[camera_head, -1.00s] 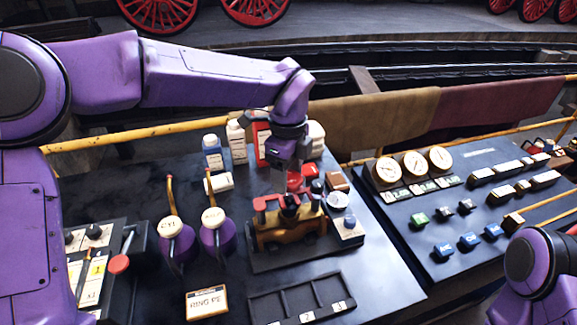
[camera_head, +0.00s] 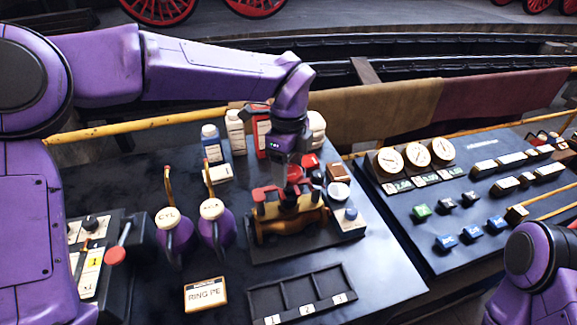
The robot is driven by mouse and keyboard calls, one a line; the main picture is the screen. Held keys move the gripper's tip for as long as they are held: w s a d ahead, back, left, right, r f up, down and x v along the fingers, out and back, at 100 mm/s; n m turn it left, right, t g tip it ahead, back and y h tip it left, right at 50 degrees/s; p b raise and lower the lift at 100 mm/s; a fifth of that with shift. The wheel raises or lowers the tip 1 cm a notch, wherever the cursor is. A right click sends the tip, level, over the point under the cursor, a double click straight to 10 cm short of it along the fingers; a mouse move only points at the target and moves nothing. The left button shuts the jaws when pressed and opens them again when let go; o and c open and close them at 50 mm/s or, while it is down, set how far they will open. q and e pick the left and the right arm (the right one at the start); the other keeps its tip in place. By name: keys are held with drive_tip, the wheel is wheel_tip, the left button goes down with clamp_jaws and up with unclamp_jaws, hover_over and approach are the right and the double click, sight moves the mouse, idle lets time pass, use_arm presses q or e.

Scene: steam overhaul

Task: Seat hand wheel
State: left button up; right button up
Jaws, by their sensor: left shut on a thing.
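A small yellow-brown model locomotive (camera_head: 285,222) with red parts stands on a dark base on the left bench.
Two purple oil cans (camera_head: 214,228) stand left of the locomotive. Bottles (camera_head: 235,132) stand behind it. A numbered tray (camera_head: 302,296) and a label card (camera_head: 205,294) lie in front. Gauges (camera_head: 416,155) and blocks occupy the right bench.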

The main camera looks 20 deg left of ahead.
use_arm(q)
drive_tip(key=shift+s, duration=0.1)
idle(1.0)
drive_tip(key=shift+b, duration=0.45)
drive_tip(key=shift+f, duration=0.1)
drive_tip(key=shift+f+b, duration=0.15)
drive_tip(key=shift+b, duration=0.25)
drive_tip(key=shift+f+b, duration=0.5)
drive_tip(key=shift+b, duration=0.1)
drive_tip(key=shift+f, duration=0.1)
